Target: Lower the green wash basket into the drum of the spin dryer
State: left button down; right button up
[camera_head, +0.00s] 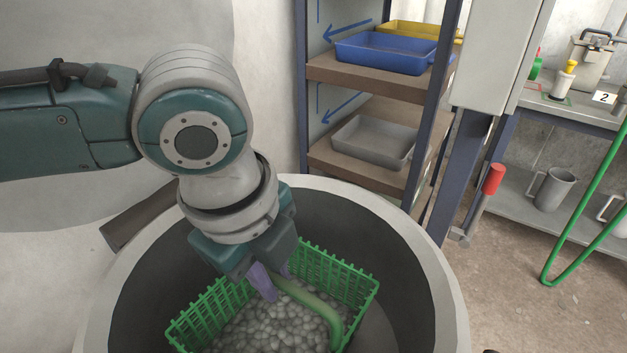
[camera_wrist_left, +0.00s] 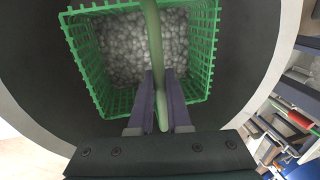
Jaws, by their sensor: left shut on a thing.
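The green wash basket (camera_head: 352,272) is a lattice crate filled with grey pebbles (camera_head: 275,322), with a pale green handle (camera_head: 318,302) across its top. It is within the rim of the round grey drum (camera_head: 438,285). My left gripper (camera_head: 270,285) is shut on the handle, its purple fingers on either side of it. The left wrist view shows the basket (camera_wrist_left: 204,50) below the fingers (camera_wrist_left: 160,105) and the dark drum interior (camera_wrist_left: 245,50) around it. The basket's underside is hidden, so I cannot tell whether it touches the drum floor. My right gripper is not in view.
A shelf rack with a blue tray (camera_head: 385,52), a yellow tray (camera_head: 432,32) and a grey tray (camera_head: 372,142) stands behind the drum. A red-handled lever (camera_head: 493,179) is at the right. A bench with jugs (camera_head: 553,188) stands further right.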

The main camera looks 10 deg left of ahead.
pick_arm(q)
jog(key=shift+w+f, duration=0.1)
jog(key=shift+f, duration=0.6)
jog(key=c, duration=0.8)
grip_release()
jog(key=shift+f, duration=0.1)
notch_tip(320, 180, up, 14)
jog(key=p, duration=1.5)
